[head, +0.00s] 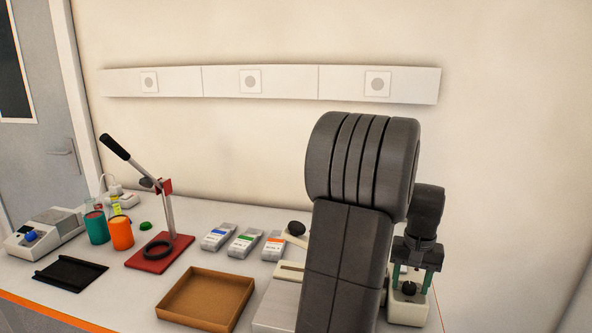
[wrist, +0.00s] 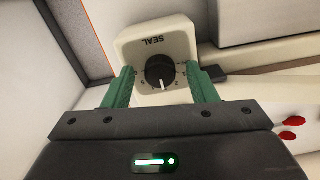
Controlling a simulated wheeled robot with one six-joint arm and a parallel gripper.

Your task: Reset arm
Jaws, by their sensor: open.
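My gripper (head: 414,277) is at the right end of the bench in the head view, its green fingers pointing down over a small cream device. In the wrist view my gripper (wrist: 160,88) is open, with one green finger on each side of a black dial knob (wrist: 160,72). The knob sits on the cream device (wrist: 131,40) marked SEAL and has a white pointer line. A gap seems to show between the knob and each finger. My arm hides part of the bench in the head view.
A cardboard tray (head: 207,299), a red-based lever press (head: 160,254), several labelled boxes (head: 245,241), an orange cup (head: 120,233) and a teal cup (head: 97,228) stand left of my arm. A black holder (head: 70,273) lies at the front left. Red buttons (wrist: 293,121) show at right in the wrist view.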

